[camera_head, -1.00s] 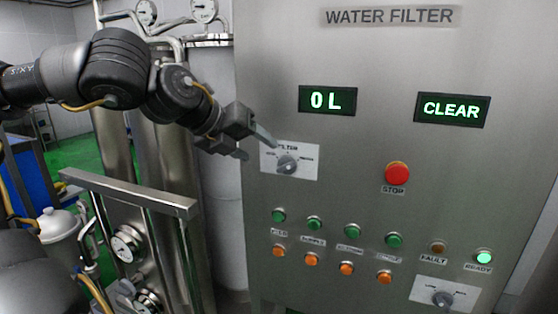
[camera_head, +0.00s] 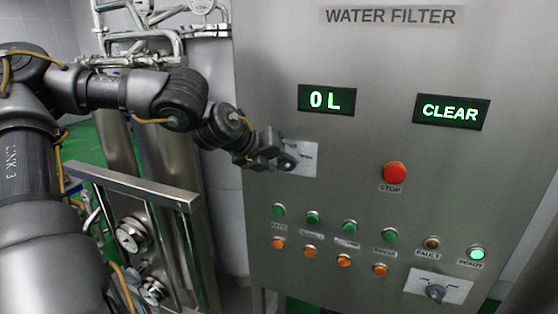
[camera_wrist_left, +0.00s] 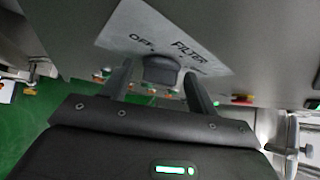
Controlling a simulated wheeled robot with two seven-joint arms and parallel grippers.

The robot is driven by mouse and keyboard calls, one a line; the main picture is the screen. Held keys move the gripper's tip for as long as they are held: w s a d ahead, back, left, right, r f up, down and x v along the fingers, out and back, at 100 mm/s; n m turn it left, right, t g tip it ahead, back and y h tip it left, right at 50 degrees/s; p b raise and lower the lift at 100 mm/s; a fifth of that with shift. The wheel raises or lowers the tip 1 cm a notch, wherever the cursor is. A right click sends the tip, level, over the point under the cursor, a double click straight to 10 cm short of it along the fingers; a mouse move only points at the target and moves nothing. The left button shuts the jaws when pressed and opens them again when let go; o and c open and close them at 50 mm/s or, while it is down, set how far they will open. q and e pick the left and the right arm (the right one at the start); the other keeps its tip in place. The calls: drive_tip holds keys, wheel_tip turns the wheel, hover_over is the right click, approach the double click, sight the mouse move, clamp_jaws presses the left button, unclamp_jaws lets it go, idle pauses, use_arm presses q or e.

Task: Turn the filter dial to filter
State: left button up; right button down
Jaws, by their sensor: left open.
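The filter dial is a dark knob on a white label plate (camera_head: 308,158) at the left side of the steel panel; in the head view my left gripper (camera_head: 284,161) covers most of it. In the left wrist view the knob (camera_wrist_left: 160,70) sits between the two fingers of my open left gripper (camera_wrist_left: 158,78), with a gap visible on each side. The plate (camera_wrist_left: 150,30) reads "OFF" and "FILTER"; a small mark right of the knob is too small to read. My right gripper is not in view.
A red stop button (camera_head: 395,172), rows of green and orange buttons, a lit green ready lamp (camera_head: 477,253) and a second dial (camera_head: 436,292) lie right and below. Steel pipework stands left.

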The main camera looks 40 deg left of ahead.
use_arm(q)
drive_tip(key=shift+c, duration=0.5)
drive_tip(key=c, duration=0.8)
drive_tip(key=shift+f+b, duration=0.15)
drive_tip(key=shift+b, duration=0.45)
drive_tip(key=n+t+h+b, duration=0.1)
drive_tip(key=b, duration=0.3)
drive_tip(key=n+t+h+b, duration=0.1)
drive_tip(key=h+b, duration=0.1)
drive_tip(key=b, duration=0.1)
drive_tip(key=f+n+t+h+b, duration=0.1)
drive_tip(key=n+h+b, duration=0.1)
drive_tip(key=b, duration=0.2)
drive_tip(key=shift+s+a+t+b, duration=0.2)
drive_tip(key=shift+a+t+b, duration=0.1)
drive_tip(key=shift+a+t, duration=0.1)
drive_tip(key=shift+f+n+t+h+b, duration=0.1)
drive_tip(key=shift+n+t+h+b, duration=0.75)
drive_tip(key=shift+n+b, duration=0.25)
drive_tip(key=o, duration=0.9)
drive_tip(key=shift+w, duration=0.1)
